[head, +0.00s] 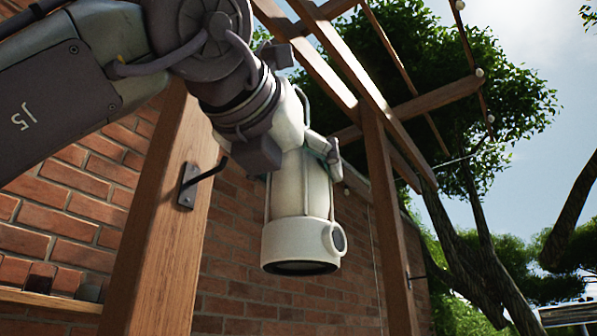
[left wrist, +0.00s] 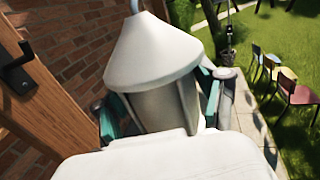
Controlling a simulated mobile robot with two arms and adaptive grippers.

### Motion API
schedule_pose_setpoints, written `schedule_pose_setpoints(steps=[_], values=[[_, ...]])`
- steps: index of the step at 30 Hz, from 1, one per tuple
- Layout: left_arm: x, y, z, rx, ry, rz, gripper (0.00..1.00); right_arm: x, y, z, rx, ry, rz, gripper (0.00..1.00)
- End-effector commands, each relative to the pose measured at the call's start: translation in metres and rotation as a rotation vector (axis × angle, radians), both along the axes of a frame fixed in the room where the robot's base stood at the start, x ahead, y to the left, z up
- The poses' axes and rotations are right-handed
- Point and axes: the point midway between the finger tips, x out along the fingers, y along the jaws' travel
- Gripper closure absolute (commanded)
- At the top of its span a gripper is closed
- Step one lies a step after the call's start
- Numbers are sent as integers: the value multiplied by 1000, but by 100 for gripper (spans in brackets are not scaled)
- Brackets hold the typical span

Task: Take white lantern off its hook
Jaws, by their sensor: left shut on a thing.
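The white lantern (head: 302,240) hangs upright in my left gripper (head: 299,160), below the pergola beams. Its pale cone roof (left wrist: 155,50) and part of a ring on top show in the left wrist view; the ring's upper end is cut off. The left gripper's teal-padded fingers (left wrist: 160,108) are shut on either side of the lantern body. A black hook (head: 190,185) is fixed to the near wooden post, left of the lantern. In the left wrist view the hook (left wrist: 17,75) stands apart from the lantern and looks empty. My right gripper is out of view.
The near wooden post (head: 160,235) and brick wall (head: 235,270) are close on the left and behind. A second post (head: 388,220) stands to the right. Several chairs (left wrist: 300,93) stand on the lawn. A wooden ledge (head: 45,299) is at lower left.

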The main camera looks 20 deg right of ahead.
Motion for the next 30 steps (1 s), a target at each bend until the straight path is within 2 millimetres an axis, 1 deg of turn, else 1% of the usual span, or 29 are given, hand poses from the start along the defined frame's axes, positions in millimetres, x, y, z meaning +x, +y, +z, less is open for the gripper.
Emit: schedule_pose_setpoints(steps=[30], values=[[28,-39,2,-1,-2,0,84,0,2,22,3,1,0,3]])
